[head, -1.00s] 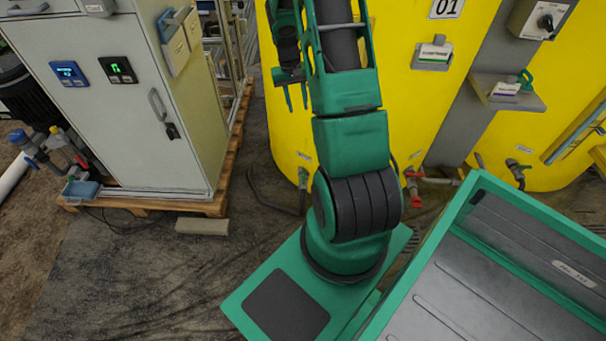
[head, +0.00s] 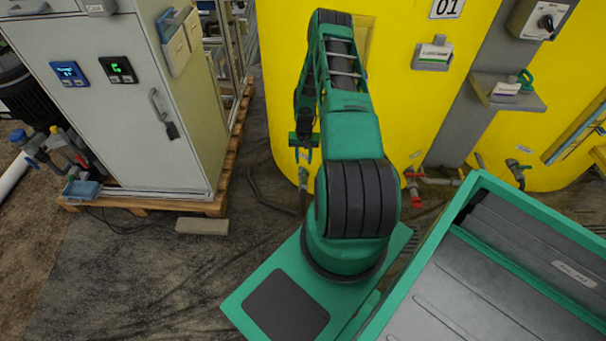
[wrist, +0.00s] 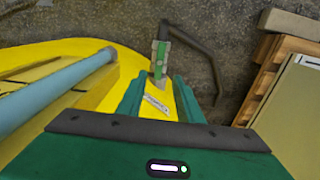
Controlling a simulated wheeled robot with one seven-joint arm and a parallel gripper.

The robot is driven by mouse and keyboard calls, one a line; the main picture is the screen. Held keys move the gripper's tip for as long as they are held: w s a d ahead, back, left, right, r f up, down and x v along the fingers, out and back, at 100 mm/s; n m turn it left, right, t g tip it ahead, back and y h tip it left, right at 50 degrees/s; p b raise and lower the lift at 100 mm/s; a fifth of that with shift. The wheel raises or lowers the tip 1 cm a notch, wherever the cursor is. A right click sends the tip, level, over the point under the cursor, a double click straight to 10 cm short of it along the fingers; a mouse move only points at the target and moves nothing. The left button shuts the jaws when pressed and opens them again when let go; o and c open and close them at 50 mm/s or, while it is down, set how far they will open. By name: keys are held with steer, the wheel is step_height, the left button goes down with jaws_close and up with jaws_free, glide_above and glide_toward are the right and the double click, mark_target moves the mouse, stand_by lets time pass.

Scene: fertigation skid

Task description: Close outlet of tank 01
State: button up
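Tank 01 (head: 400,110) is the large yellow tank with the 01 plate, behind my arm. A small outlet valve (head: 303,178) sits low on its front. In the wrist view, this valve (wrist: 160,62) has a grey body and a green handle, with a dark hose leading off it. A white label (wrist: 155,104) is on the tank near it. My gripper (head: 303,156) points down just above the valve. In the wrist view my gripper (wrist: 158,90) has its fingers apart, with the valve beyond the gap between the tips. I see nothing held.
A grey control cabinet (head: 125,130) stands on a wooden pallet (head: 150,205) at left. A red-handled valve (head: 413,185) and piping lie to the right of my arm. A blue-grey pipe (wrist: 60,90) crosses the left of the wrist view. Open floor lies at front left.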

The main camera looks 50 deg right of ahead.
mark_target(303, 175)
step_height(303, 175, down, 10)
steer(key=shift+f, duration=0.25)
stand_by(0.3)
steer(key=shift+c, duration=0.6)
jaws_close()
